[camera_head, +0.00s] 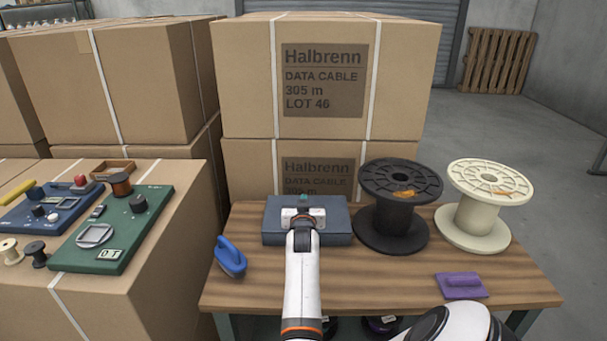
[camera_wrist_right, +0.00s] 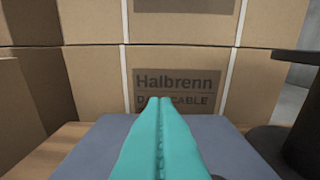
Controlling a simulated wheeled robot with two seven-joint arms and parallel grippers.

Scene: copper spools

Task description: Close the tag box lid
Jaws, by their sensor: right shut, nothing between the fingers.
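The tag box (camera_head: 338,226) is a flat blue-grey box at the back middle of the wooden table. Its lid looks down flat over it, though my gripper and arm cover part of the top. In the right wrist view a blue-grey flat surface of the box (camera_wrist_right: 225,145) lies under my fingers. My right gripper (camera_head: 303,198) is over the box's top toward its back edge. Its teal fingers (camera_wrist_right: 160,101) are pressed together and empty, pointing at the cartons behind. I cannot tell whether they touch the lid. My left gripper is not in view.
A black spool (camera_head: 398,185) stands close right of the box, with a cream spool (camera_head: 487,180) beyond it. Stacked cartons (camera_head: 240,80) rise behind the wooden table (camera_head: 385,284).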

